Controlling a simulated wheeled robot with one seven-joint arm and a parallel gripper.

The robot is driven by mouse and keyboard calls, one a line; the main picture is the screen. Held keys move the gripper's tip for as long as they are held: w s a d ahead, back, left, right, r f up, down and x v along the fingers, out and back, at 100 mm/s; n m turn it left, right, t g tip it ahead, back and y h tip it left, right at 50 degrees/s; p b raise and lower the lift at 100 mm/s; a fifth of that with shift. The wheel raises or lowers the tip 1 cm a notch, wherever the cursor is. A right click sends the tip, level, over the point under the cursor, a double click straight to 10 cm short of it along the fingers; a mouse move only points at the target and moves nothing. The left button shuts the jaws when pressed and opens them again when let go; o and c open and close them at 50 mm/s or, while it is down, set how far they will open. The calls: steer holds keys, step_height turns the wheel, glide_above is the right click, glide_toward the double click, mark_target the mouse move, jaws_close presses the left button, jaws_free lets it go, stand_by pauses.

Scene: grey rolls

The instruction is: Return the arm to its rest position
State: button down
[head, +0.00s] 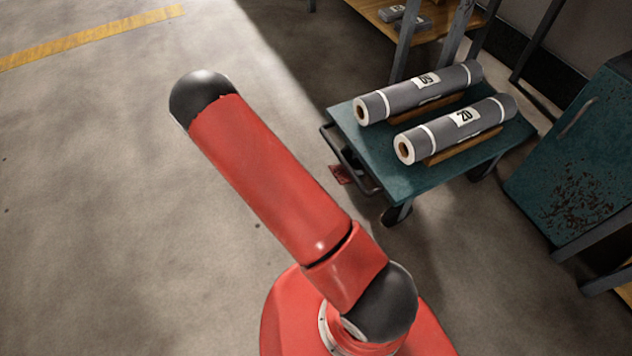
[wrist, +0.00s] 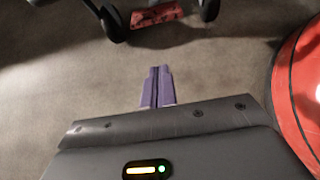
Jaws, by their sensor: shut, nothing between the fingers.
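My gripper (wrist: 157,86) shows in the wrist view with its two purple fingers together, shut and empty, above bare floor. The head view does not show the gripper. There my red arm (head: 270,180) rises from its base at the bottom middle and reaches up and left to a dark rounded joint. The rest of the arm beyond that joint is hidden.
A teal cart (head: 430,180) stands right of my arm, carrying grey rolls marked 09 (head: 420,92) and 20 (head: 455,128). A red object (head: 341,174) lies by the cart. A teal cabinet (head: 580,150) stands at far right. The floor on the left is clear.

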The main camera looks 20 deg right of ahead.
steer(key=shift+v, duration=0.85)
